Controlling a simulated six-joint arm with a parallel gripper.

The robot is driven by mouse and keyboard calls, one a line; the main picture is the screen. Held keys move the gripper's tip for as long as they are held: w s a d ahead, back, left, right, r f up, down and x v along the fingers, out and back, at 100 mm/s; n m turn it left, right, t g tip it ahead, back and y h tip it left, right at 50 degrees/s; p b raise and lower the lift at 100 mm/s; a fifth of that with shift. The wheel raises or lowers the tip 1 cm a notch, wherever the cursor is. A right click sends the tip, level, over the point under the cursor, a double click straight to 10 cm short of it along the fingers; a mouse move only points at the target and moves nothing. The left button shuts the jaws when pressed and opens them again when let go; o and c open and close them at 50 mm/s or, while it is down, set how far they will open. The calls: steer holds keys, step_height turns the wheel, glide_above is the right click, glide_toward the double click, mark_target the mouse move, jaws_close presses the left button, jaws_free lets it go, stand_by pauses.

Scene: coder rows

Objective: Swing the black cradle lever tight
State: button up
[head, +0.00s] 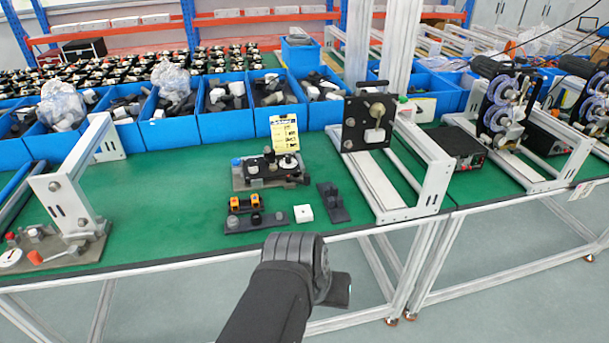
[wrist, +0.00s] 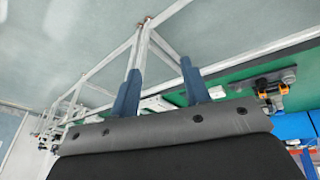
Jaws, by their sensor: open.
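A grey fixture (head: 240,180) with black clamp parts (head: 270,165) on top stands mid-table in the head view. The black cradle lever seems to belong to these parts, but I cannot make out its outline or whether it is tight. My gripper (head: 340,290) is in front of the table's near edge, well short of the fixture and touching nothing visible. In the wrist view its two blue fingers (wrist: 160,68) are apart with nothing held between them. The fixture is not clearly visible in the wrist view.
A dark plate with orange-and-black parts (head: 246,204), a white block (head: 303,214) and a black bracket (head: 332,203) lie before the fixture. A metal frame with a black plate (head: 355,138) stands right. Blue bins (head: 200,128) line the back.

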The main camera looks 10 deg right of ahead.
steer(key=w+d+g+h, duration=0.2)
steer(key=w+d+g, duration=0.1)
steer(key=w+d, duration=0.4)
steer(key=r+m+t+h, duration=0.1)
steer(key=m+t, duration=0.3)
steer(key=t, duration=0.3)
glide_above(307, 175)
steer(key=s+a, duration=0.8)
steer(key=a, duration=0.1)
steer(key=x, duration=1.7)
steer(key=shift+s+d+f, duration=0.1)
steer(key=shift+s+d, duration=0.2)
steer(key=shift+d, duration=0.15)
jaws_close()
